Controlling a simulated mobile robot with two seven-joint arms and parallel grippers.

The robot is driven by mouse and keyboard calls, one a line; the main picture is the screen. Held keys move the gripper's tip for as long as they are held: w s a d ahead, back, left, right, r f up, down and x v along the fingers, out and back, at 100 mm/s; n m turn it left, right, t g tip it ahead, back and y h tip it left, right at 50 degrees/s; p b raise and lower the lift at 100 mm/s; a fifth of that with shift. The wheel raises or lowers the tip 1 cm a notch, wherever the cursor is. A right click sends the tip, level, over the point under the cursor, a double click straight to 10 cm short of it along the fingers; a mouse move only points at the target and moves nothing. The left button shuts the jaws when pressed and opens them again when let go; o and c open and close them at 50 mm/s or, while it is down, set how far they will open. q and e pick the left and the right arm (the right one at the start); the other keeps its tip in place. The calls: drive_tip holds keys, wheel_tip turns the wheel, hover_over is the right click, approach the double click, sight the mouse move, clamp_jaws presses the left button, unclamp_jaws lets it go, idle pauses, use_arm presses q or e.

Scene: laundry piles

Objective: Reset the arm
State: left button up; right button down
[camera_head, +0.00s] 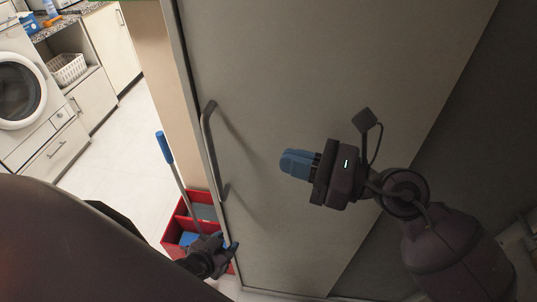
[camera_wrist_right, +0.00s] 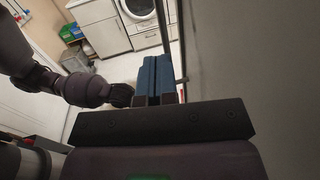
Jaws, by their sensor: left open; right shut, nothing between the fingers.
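My right arm comes in from the right in the head view. Its gripper (camera_head: 297,163) has blue fingers closed together, with nothing between them, in front of the grey door panel (camera_head: 290,60). The fingers point left toward the long door handle (camera_head: 209,150) but stay apart from it. The right wrist view shows the same closed blue fingers (camera_wrist_right: 157,80). My left gripper (camera_head: 231,250) is low in the head view, small and dark with blue fingertips, in front of the red bin. It is open, and my dark arm hides part of the area around it.
A red bin (camera_head: 170,232) with a blue-handled tool (camera_head: 165,147) stands beside the door's edge. A white washing machine (camera_head: 18,85), cabinets and a white basket (camera_head: 67,68) are at the back left. The pale floor (camera_head: 115,150) between is clear.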

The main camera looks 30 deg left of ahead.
drive_tip(key=shift+w+d, duration=0.15)
drive_tip(key=shift+d, duration=0.55)
drive_tip(key=w+d+f+m+t+h, duration=0.2)
drive_tip(key=w+d+f+m+t, duration=0.15)
drive_tip(key=d+m+t, duration=0.6)
drive_tip(key=w+d+f+m+t+h, duration=0.2)
drive_tip(key=d+f+m+t+h, duration=0.15)
drive_tip(key=m, duration=1.05)
drive_tip(key=w+d+f+m+t+h, duration=0.2)
drive_tip(key=w+d+f+m+t, duration=0.15)
drive_tip(key=d+m+t, duration=0.65)
drive_tip(key=s+d+f+m+g+h, duration=0.4)
drive_tip(key=s+d+f+m, duration=0.4)
drive_tip(key=f+m, duration=0.2)
drive_tip(key=s+d+f+m+g+h, duration=0.4)
drive_tip(key=s+d+f+m+h, duration=0.2)
drive_tip(key=f+m, duration=0.5)
wheel_tip(320, 180, down, 2)
drive_tip(key=s+d, duration=0.2)
drive_tip(key=shift+d+g, duration=0.35)
drive_tip(key=shift+g, duration=0.05)
drive_tip(key=shift+h, duration=0.25)
